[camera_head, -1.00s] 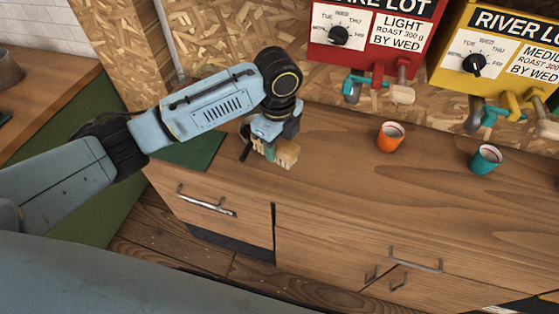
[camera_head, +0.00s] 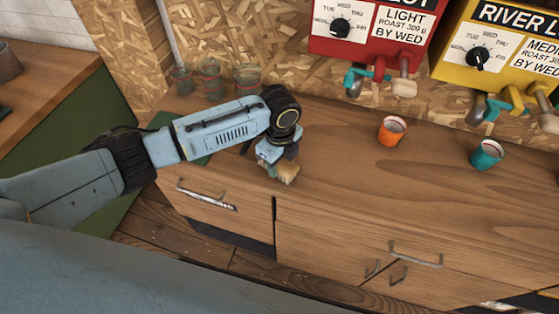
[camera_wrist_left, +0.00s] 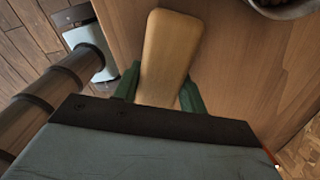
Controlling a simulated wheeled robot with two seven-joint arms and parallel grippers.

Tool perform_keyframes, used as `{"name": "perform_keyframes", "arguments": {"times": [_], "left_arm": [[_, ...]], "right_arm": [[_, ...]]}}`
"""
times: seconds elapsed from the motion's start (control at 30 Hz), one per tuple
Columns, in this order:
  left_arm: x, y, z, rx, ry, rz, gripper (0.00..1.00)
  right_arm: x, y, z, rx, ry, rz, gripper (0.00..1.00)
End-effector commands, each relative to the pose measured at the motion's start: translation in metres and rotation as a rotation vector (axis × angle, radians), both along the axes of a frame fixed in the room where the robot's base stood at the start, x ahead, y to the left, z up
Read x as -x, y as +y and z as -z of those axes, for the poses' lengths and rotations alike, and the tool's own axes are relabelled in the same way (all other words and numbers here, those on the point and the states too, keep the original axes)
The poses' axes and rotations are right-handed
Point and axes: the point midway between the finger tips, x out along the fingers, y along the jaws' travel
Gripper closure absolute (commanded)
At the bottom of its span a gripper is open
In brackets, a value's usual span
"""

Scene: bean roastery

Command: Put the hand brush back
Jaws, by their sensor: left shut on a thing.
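My left gripper (camera_head: 274,160) reaches over the front left part of the wooden counter and is shut on the hand brush (camera_head: 287,173). The brush is small and pale tan in the head view, partly hidden by the gripper. In the left wrist view the brush's wooden body (camera_wrist_left: 170,50) points away between the two green fingers (camera_wrist_left: 158,95). The counter surface lies below it; I cannot tell whether the brush touches it. My right gripper is not in view.
An orange cup (camera_head: 391,131) and a teal cup (camera_head: 487,154) stand to the right on the counter (camera_head: 340,160). Red (camera_head: 372,35) and yellow (camera_head: 498,60) dispensers hang behind. Several glass jars (camera_head: 247,77) stand at the back left. A bowl rim (camera_wrist_left: 285,8) shows in the wrist view.

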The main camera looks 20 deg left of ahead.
Motion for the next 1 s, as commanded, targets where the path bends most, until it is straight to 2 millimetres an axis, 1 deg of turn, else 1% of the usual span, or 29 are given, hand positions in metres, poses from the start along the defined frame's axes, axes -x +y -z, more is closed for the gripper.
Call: {"name": "perform_keyframes", "arguments": {"times": [0.17,0.2,0.33,0.57,0.67,0.77,0.87,1.0], "left_arm": [[0.0,0.0,0.004,0.0,0.0,-0.001,0.8],[0.0,0.0,0.003,0.0,0.0,-0.001,0.53],[0.0,0.0,0.003,0.0,0.001,-0.001,0.37],[0.0,0.0,0.003,0.0,0.0,-0.001,0.37],[0.0,0.0,-0.001,0.0,-0.001,-0.001,0.37],[-0.001,0.0,-0.012,0.0,-0.002,-0.001,0.37],[-0.002,0.001,-0.03,0.0,-0.004,-0.001,0.37],[-0.002,0.0,-0.062,0.001,-0.005,-0.001,0.37]], "right_arm": [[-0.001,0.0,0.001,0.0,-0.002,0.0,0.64],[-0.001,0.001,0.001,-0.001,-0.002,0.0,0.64],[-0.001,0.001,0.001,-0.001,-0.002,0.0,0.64],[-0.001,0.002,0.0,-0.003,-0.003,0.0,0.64],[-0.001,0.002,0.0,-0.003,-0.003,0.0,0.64],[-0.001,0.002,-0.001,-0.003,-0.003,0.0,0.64],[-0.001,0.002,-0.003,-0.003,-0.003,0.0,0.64],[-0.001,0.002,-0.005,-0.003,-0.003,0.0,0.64]]}}
